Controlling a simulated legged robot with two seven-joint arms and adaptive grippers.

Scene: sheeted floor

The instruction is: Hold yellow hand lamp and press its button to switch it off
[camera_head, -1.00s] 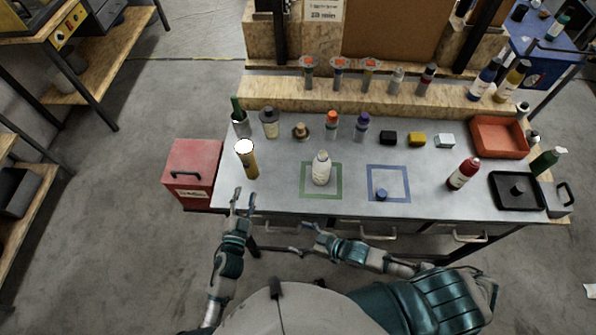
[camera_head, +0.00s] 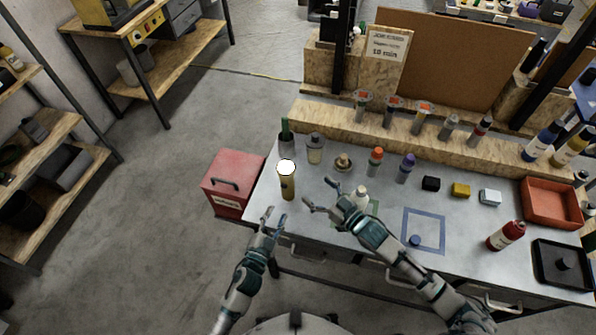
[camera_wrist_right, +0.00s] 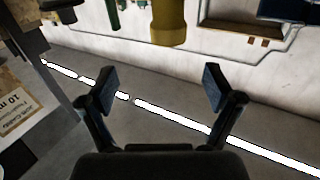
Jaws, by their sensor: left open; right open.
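The yellow hand lamp (camera_head: 288,188) stands upright near the left end of the grey workbench, and its round top glows white. My left gripper (camera_head: 268,217) is open and empty at the bench's front-left edge, below the lamp and apart from it. My right gripper (camera_head: 321,193) is open and empty to the right of the lamp, with its fingers pointing towards it. The right wrist view shows the two spread fingers (camera_wrist_right: 158,88) with nothing between them. A yellow cylinder (camera_wrist_right: 168,22) is cut off at its top edge; I cannot tell surely whether it is the lamp. The lamp's button cannot be made out.
A white bottle (camera_head: 361,192) stands partly hidden behind my right arm. A red box (camera_head: 234,180) is left of the bench. A blue square (camera_head: 424,230) lies right.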

